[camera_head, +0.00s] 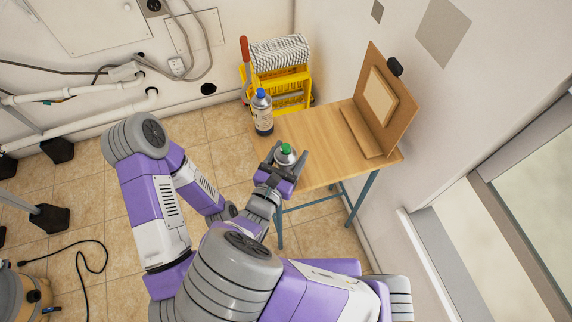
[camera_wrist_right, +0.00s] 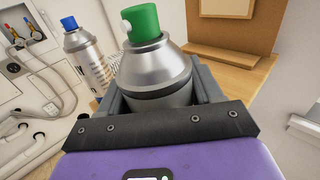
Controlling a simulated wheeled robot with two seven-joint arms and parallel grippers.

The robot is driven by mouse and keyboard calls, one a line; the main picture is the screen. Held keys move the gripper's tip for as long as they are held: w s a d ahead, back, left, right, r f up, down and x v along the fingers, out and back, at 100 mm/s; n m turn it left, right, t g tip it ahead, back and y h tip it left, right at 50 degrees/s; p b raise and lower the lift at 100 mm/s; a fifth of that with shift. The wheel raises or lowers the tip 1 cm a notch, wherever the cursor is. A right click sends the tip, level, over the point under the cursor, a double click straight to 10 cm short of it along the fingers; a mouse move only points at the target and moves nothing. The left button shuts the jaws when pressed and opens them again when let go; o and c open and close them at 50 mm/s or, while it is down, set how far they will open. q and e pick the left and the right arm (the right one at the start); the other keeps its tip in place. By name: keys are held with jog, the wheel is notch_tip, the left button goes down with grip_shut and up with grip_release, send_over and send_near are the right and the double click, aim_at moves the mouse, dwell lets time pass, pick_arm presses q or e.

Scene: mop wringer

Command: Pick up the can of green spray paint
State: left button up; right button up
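The can of green spray paint (camera_head: 286,153) has a silver top and a green cap. It is at the near left part of the wooden table. My right gripper (camera_head: 287,160) has a finger on each side of it. In the right wrist view the can (camera_wrist_right: 155,65) stands upright between the fingers, with little or no gap showing. I cannot tell whether the fingers press on it, and its lower part is hidden. My left arm comes in from the left, but its gripper does not show.
A blue-capped can (camera_head: 262,112) stands at the table's left corner; it also shows in the wrist view (camera_wrist_right: 85,52). The wooden table (camera_head: 315,125) holds an upright board (camera_head: 384,98) at its right. A yellow mop wringer (camera_head: 290,90) stands behind. The table's middle is clear.

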jog(key=c, duration=0.5)
jog(key=shift+r, duration=0.1)
jog(key=shift+c, duration=0.2)
notch_tip(320, 180, up, 10)
jog(key=p, duration=1)
jog(key=o, duration=0.5)
jog(key=c, duration=0.4)
jog(key=shift+c, duration=0.2)
